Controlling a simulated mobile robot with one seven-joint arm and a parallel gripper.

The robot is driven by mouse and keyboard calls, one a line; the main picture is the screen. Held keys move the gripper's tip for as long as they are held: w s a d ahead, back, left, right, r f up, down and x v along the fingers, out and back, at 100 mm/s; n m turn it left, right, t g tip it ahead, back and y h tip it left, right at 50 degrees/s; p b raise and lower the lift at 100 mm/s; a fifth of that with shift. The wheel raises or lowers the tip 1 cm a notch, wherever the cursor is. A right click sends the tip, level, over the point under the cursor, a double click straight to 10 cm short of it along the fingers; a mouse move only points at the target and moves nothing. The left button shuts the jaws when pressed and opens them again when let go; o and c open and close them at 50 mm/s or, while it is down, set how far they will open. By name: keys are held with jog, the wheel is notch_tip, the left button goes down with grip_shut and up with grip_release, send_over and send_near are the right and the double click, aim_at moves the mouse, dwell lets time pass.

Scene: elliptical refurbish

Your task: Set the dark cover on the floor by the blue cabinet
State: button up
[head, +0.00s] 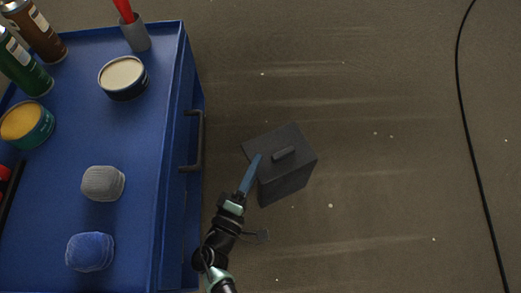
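The dark cover (292,172) is a dark grey box shape with a small bar handle (284,154) on its top. It shows over the floor, to the right of the blue cabinet (150,150) and apart from its side in the picture. I cannot tell whether its underside touches the floor. My gripper (258,162) comes from below, and its blue finger part overlaps the cover's left side. The tip shows just left of the handle. The fingers look like one narrow strip, so their opening and any contact with the cover are unclear.
The cabinet has a dark side handle (197,142). Its top bears spray cans (24,65), open tins (122,75), a grey cup (135,35) and grey and blue lumps (102,183). A black cable (463,100) runs along the right. The floor between is clear.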

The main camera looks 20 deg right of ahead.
jog(key=shift+p+v, duration=0.4)
jog(key=shift+v, duration=1.25)
